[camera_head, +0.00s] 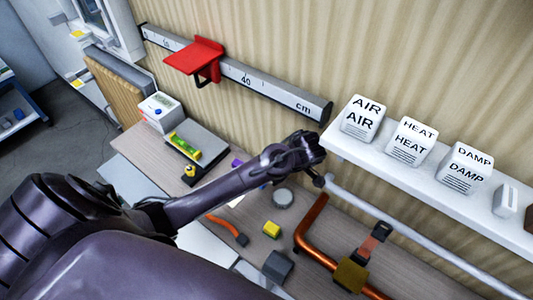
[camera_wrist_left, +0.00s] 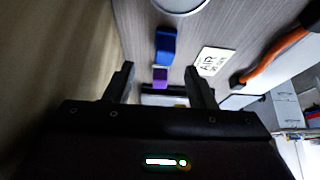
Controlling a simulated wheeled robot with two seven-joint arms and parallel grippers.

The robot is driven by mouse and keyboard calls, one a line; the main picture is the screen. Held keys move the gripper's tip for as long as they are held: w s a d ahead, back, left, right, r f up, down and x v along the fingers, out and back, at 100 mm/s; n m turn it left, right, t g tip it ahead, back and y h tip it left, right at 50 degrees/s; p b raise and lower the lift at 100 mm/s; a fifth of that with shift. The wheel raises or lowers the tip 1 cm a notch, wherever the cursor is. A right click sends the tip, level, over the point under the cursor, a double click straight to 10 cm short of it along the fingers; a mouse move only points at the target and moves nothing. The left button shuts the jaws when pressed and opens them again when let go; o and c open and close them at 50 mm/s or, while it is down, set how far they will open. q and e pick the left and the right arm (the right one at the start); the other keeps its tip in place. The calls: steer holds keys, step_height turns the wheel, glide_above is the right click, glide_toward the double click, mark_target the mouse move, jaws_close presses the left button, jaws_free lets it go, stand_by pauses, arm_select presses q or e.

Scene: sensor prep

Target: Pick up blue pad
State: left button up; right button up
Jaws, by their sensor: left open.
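A blue pad (camera_wrist_left: 166,45) lies on the grey wood-look worktop in the left wrist view, just beyond the fingertips. A purple block (camera_wrist_left: 160,77) is beside it on the near side, seen between the fingers; a purple piece (camera_head: 237,162) also shows behind my arm in the head view. My left gripper (camera_wrist_left: 160,69) is open and empty, its two dark fingers on either side of the purple block in the picture. In the head view my left gripper (camera_head: 308,158) is over the worktop's back edge, near the wall. I cannot make out the blue pad there. My right gripper is not in view.
A white AIR card (camera_wrist_left: 211,61) lies right of the pad. A grey disc (camera_head: 283,197), yellow block (camera_head: 271,229), orange-handled tool (camera_head: 223,227) and copper pipe (camera_head: 311,222) are on the worktop. A white shelf (camera_head: 400,165) with labelled blocks is close to the gripper.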

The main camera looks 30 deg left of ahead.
arm_select(q)
steer(key=shift+s+a+f, duration=0.15)
steer(key=shift+a+f, duration=0.2)
steer(key=shift+f, duration=0.05)
steer(key=shift+s+a+f+p, duration=0.1)
steer(key=shift+a+f+p, duration=0.2)
steer(key=shift+p, duration=0.15)
steer(key=p+x, duration=0.1)
steer(key=x, duration=0.2)
steer(key=shift+a+f+p, duration=0.2)
steer(key=shift+f+p, duration=0.1)
steer(key=shift+p, duration=0.05)
steer(key=shift+a+f, duration=0.2)
steer(key=shift+f, duration=0.3)
steer(key=c, duration=1)
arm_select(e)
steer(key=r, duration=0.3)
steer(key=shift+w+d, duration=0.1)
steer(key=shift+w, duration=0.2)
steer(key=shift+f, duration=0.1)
